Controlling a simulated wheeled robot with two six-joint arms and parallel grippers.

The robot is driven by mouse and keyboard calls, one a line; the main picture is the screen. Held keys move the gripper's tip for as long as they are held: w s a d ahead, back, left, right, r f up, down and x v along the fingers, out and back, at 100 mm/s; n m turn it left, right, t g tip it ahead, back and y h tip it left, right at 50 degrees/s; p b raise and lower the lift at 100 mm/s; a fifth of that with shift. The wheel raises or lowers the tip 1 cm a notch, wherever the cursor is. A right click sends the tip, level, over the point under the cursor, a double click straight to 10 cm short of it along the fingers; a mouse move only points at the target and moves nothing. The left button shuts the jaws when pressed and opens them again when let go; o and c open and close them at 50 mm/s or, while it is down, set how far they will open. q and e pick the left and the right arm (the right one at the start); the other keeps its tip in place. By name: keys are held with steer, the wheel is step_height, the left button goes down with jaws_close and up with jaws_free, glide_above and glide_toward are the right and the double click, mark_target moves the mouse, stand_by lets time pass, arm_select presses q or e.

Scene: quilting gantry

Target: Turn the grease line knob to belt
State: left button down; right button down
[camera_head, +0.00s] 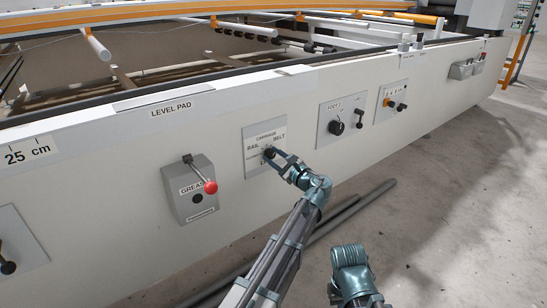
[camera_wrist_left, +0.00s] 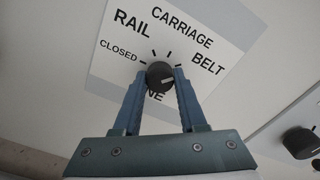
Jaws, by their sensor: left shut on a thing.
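The grease line knob (camera_wrist_left: 160,75) is a round black knob on a pale square plate (camera_wrist_left: 105,75). The words CLOSED, RAIL, CARRIAGE and BELT stand around it with short tick marks. BELT is at its upper right in the left wrist view. A small white mark shows on the knob's face, toward its lower right, off the BELT label. My left gripper (camera_wrist_left: 160,83) is shut on the knob, one finger on each side. In the head view my left gripper (camera_head: 271,155) reaches the knob from the lower right. My right gripper's fingers do not show.
A panel with a black knob (camera_head: 336,128) is to the right. Long dark bars (camera_head: 350,207) lie on the floor below. The floor at right is clear.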

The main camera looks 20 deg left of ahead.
arm_select(q)
steer(key=shift+d+m, duration=0.1)
steer(key=shift+m, duration=0.3)
steer(key=shift+c, duration=2.3)
jaws_free()
